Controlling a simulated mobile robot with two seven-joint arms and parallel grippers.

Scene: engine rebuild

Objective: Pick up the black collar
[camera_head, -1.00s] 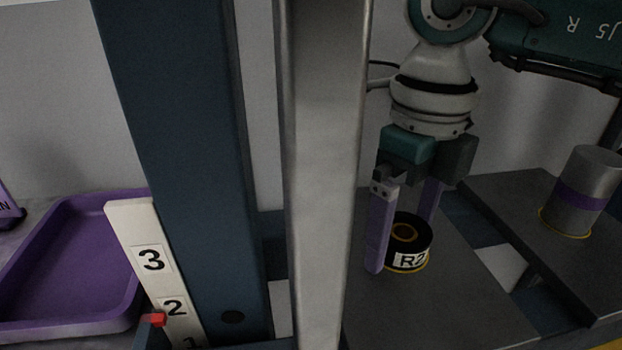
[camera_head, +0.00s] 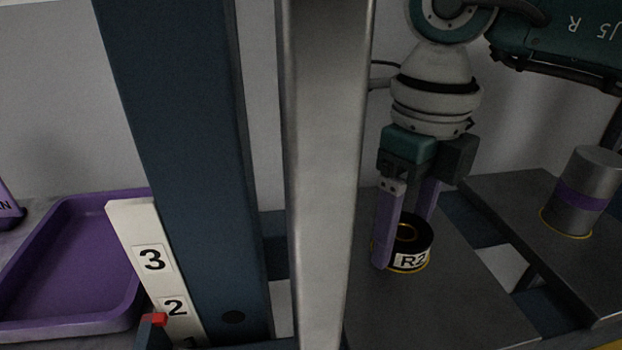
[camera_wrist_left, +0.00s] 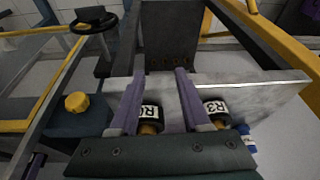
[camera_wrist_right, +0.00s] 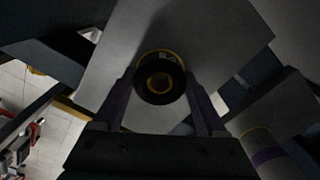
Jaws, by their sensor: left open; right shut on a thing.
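The black collar marked R2 (camera_head: 412,259) sits upright on a grey plate (camera_head: 410,305), with a brass-coloured bore and a yellow ring at its base. My right gripper (camera_head: 404,238) points down and is shut on this collar, one purple finger on each side. In the right wrist view the round black collar (camera_wrist_right: 160,92) shows between the fingers of my right gripper (camera_wrist_right: 160,75). My left gripper (camera_wrist_left: 160,74) is open in the left wrist view and out of sight in the head view.
A grey cylinder with a purple band (camera_head: 582,190) stands on the right plate. A steel post (camera_head: 325,180) and a blue column (camera_head: 185,160) stand left of my right gripper. A purple tray (camera_head: 75,265) lies at left. The left wrist view shows collars marked R0 (camera_wrist_left: 150,112) and R3 (camera_wrist_left: 216,108).

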